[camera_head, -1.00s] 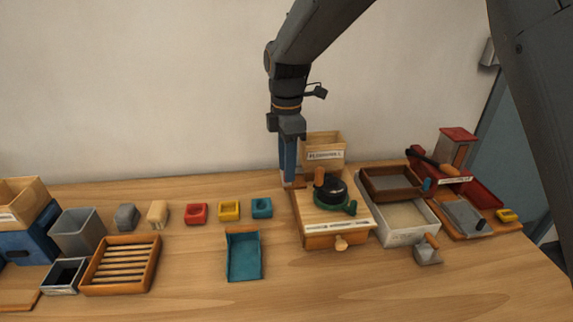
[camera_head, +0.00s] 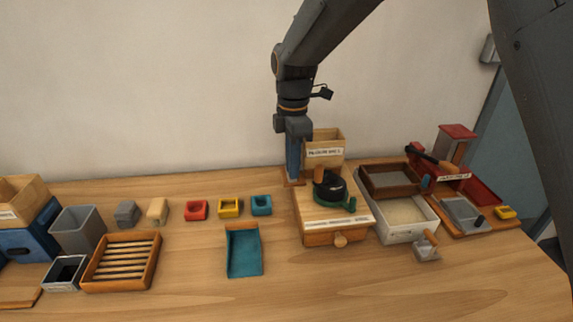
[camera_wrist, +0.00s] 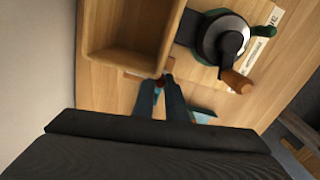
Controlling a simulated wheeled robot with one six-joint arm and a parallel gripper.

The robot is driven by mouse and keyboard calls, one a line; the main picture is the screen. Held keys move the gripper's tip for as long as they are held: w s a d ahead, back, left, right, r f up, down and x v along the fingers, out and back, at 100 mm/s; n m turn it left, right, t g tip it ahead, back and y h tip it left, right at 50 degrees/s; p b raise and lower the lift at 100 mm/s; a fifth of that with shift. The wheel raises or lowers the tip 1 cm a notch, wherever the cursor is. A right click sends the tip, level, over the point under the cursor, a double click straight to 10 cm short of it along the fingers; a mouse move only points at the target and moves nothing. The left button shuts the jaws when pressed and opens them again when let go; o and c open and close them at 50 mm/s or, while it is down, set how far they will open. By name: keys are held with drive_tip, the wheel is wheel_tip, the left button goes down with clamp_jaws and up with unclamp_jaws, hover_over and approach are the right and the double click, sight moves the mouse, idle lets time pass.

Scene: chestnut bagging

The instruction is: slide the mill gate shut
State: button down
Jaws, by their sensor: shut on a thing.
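My gripper (camera_head: 292,180) points down at the mill's back left corner, beside the hopper. Its blue fingers are close together, shut on a small wooden gate tab (camera_head: 291,184) low at the mill's side. In the wrist view my gripper (camera_wrist: 164,80) is at the hopper's (camera_wrist: 128,35) near edge. The fingers hide most of the gate, so how far it is in cannot be told.
A teal scoop tray (camera_head: 244,252) and red, yellow and teal cups (camera_head: 229,207) are left of the mill. A brown sieve box (camera_head: 391,180) on a white tray (camera_head: 402,232) stands close on the right. The wall is close behind. The front table is clear.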

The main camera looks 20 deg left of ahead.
drive_tip(key=shift+w+d, duration=0.35)
drive_tip(key=shift+d, duration=0.25)
drive_tip(key=c, duration=1.8)
unclamp_jaws()
drive_tip(key=shift+d, duration=0.1)
drive_tip(key=shift+o, duration=0.2)
drive_tip(key=shift+r, duration=0.1)
drive_tip(key=shift+r, duration=0.25)
wheel_tip(320, 180, up, 7)
drive_tip(key=b, duration=0.2)
drive_tip(key=shift+r, duration=0.1)
